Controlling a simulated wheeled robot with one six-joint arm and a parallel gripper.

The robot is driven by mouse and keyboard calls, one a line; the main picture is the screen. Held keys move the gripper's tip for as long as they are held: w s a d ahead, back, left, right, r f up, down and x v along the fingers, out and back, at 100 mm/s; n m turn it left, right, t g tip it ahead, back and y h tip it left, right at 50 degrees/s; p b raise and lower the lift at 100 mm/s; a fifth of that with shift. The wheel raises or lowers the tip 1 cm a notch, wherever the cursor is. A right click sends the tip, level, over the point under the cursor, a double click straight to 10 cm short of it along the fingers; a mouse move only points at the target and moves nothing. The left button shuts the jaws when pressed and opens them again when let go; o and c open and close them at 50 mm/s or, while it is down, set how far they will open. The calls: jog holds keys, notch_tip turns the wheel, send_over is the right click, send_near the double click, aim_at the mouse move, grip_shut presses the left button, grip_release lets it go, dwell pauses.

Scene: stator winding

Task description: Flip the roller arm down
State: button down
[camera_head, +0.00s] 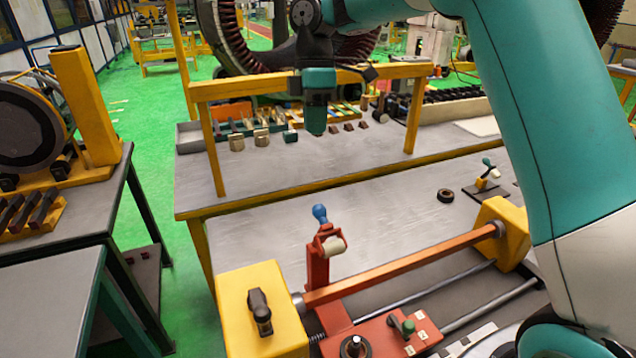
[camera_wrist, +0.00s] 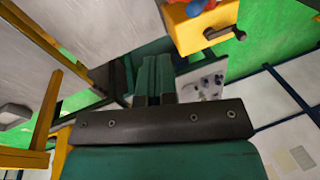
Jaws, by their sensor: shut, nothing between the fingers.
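The roller arm (camera_head: 332,241) stands raised on a red upright post (camera_head: 318,270), with a blue knob (camera_head: 320,213) at its top and a pale roller at its side. A little blue and red at the top edge of the wrist view looks like part of it, cut off by the frame. My gripper (camera_head: 316,128) is teal, points down and is shut and empty. In the head view it appears above the knob and farther back, apart from the arm. Its shut fingers show in the wrist view (camera_wrist: 153,75).
A red bar (camera_head: 400,266) spans between a yellow block (camera_head: 262,315) with a black handle and another yellow block (camera_head: 502,235). A yellow frame (camera_head: 210,150) stands on the bench behind. A black ring (camera_head: 446,195) and a small fixture (camera_head: 487,180) lie right. The bench middle is clear.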

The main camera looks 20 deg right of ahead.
jog(key=shift+f, duration=0.1)
jog(key=s+a+f, duration=0.2)
jog(key=s+f, duration=0.4)
jog(key=f, duration=0.5)
dwell(0.5)
